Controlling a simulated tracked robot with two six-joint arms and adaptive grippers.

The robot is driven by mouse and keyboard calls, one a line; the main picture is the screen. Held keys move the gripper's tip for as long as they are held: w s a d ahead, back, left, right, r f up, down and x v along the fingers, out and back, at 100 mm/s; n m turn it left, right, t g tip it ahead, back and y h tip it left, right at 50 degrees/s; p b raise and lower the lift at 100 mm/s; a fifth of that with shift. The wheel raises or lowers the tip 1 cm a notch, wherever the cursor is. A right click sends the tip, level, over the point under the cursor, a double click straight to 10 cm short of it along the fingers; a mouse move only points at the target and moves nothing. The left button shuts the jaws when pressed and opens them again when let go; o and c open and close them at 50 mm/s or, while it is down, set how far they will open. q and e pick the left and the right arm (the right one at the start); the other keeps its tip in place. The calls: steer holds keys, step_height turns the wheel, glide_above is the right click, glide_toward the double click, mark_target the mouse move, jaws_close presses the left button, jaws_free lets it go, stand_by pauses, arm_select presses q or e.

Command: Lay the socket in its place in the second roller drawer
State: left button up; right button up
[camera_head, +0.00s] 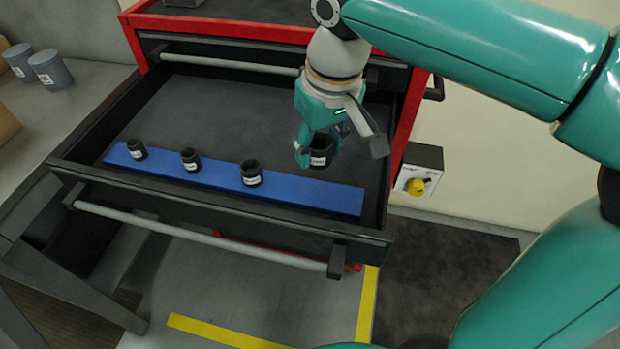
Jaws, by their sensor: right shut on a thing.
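My right gripper (314,152) is shut on a black socket (321,152) with a white label and holds it over the right part of an open drawer (215,219). A blue strip (290,194) lies along the front of the drawer floor. Three black sockets stand upright on it: one at the left end (137,149), one further right (190,160) and one near the middle (251,173). The right part of the strip is bare. I cannot tell whether the held socket touches anything. My left gripper is not in view.
The red roller cabinet (250,31) stands behind the drawer. Two grey cups (50,70) stand on a grey bench at the left. The rear of the drawer floor is clear.

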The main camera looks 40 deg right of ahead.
mark_target(317, 191)
step_height(317, 191, down, 8)
steer(key=shift+s+b, duration=0.1)
steer(key=shift+b, duration=0.25)
steer(key=shift+f, duration=0.15)
steer(key=o, duration=1.3)
